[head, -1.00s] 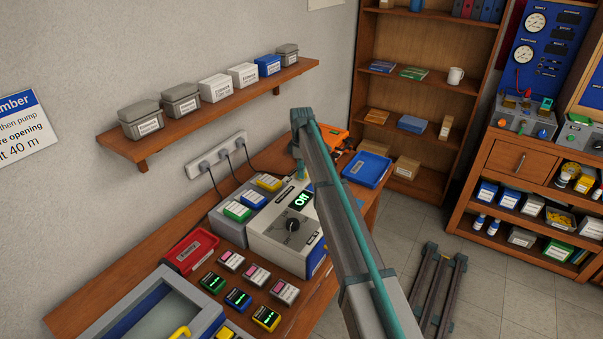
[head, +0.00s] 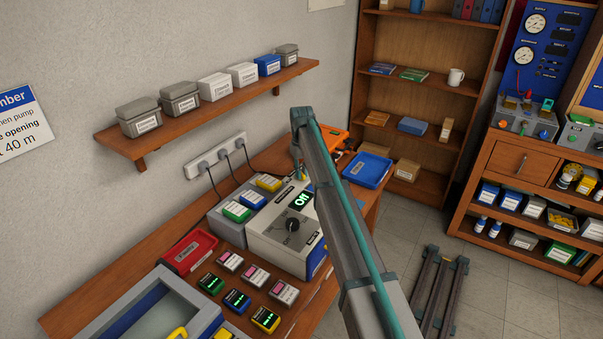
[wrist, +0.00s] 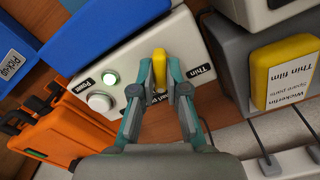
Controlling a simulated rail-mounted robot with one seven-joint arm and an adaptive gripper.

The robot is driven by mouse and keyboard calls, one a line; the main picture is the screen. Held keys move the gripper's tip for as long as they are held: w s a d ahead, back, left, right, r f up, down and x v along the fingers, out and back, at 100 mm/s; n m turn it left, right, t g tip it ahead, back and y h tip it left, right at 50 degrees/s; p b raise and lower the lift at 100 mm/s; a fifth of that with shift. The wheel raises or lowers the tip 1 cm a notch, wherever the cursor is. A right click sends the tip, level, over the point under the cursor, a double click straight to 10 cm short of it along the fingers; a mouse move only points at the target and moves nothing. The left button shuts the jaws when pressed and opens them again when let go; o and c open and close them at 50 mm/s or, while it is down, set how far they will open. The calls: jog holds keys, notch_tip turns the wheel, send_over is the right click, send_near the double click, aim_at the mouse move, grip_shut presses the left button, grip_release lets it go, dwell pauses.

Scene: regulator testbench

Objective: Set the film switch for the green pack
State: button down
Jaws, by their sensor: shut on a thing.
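The film switch is a yellow lever (wrist: 160,62) on a white box (wrist: 125,68) in the wrist view. My gripper (wrist: 160,88) is shut on the lever. In the head view, the green pack (head: 237,211) stands on a grey unit beside the blue and yellow packs. My arm largely hides the switch box there.
A yellow pack labelled "Thin film" (wrist: 284,73) stands at right in the wrist view. An orange case (wrist: 65,125) and a blue tray (head: 367,169) are nearby. A dial unit reading "Off" (head: 290,225) stands close to my arm. A wall shelf (head: 210,112) hangs above the bench.

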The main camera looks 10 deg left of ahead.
jog(key=shift+m, duration=0.6)
jog(key=c, duration=1.2)
grip_release()
notch_tip(320, 180, up, 12)
jog(key=shift+r, duration=0.1)
